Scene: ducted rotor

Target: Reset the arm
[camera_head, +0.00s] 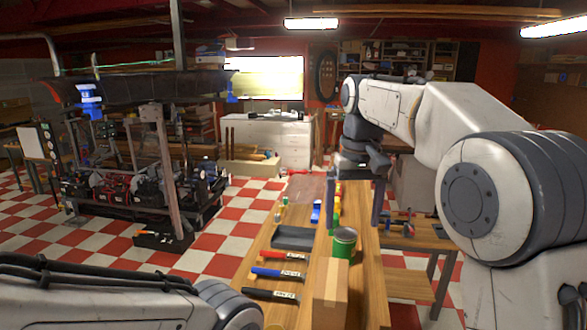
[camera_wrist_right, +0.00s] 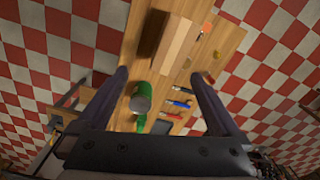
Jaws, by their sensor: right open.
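My right arm (camera_head: 410,105) reaches in from the right over the wooden bench. Its gripper (camera_head: 355,222) points down with two dark fingers spread wide apart. In the right wrist view the same gripper (camera_wrist_right: 158,73) is open, with nothing gripped between its fingers. A green can (camera_head: 344,243) stands on the bench below it. The can also shows in the wrist view (camera_wrist_right: 140,103), appearing between the fingers but lower down. My left arm (camera_head: 110,305) lies across the bottom left; its gripper is out of view.
The bench (camera_head: 318,256) holds a cardboard box (camera_head: 331,293), a dark tray (camera_head: 293,238), red (camera_head: 283,256), blue (camera_head: 279,274) and black (camera_head: 271,294) handled tools, and small bottles. A side table (camera_head: 410,236) stands right.

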